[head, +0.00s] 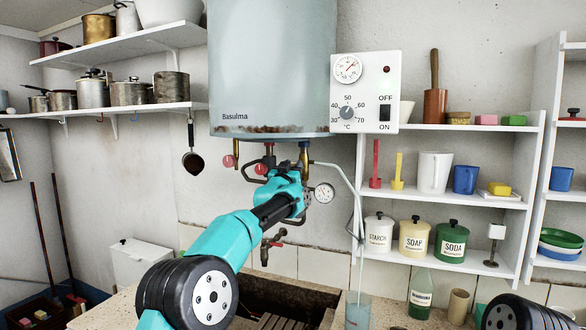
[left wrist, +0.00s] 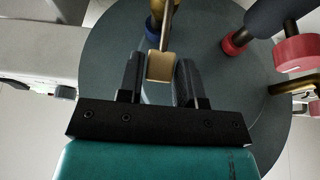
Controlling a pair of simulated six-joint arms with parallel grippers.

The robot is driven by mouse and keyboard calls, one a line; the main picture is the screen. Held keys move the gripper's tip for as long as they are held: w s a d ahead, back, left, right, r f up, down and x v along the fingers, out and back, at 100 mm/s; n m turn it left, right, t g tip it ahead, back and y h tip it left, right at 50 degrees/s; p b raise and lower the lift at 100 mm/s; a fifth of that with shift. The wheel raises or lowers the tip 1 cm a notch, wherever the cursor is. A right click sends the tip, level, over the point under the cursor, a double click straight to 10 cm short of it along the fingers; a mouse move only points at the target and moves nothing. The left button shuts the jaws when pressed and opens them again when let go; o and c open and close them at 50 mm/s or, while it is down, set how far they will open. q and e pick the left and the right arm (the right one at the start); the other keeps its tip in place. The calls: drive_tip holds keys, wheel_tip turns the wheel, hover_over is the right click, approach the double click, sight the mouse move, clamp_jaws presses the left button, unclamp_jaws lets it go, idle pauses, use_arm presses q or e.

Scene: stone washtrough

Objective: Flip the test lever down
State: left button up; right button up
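The test lever (left wrist: 161,67) shows in the left wrist view as a thin brass arm ending in a tan block, under the grey round base of the boiler. In the head view my left gripper (head: 287,168) is raised under the boiler (head: 270,70) and hides the lever there. In the left wrist view the two dark fingers of my left gripper (left wrist: 159,82) stand apart, one on each side of the block. The gaps are narrow, and I cannot tell whether either finger touches it. My right gripper is out of view.
Red valve knobs (left wrist: 298,53) and pipes hang close beside the lever. A pressure gauge (head: 324,193) and a thin pale pipe are right of my left gripper. A tap (head: 266,247) is below, over the stone trough (head: 330,318). A control box (head: 365,92) hangs at right, beside loaded shelves.

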use_arm(q)
clamp_jaws()
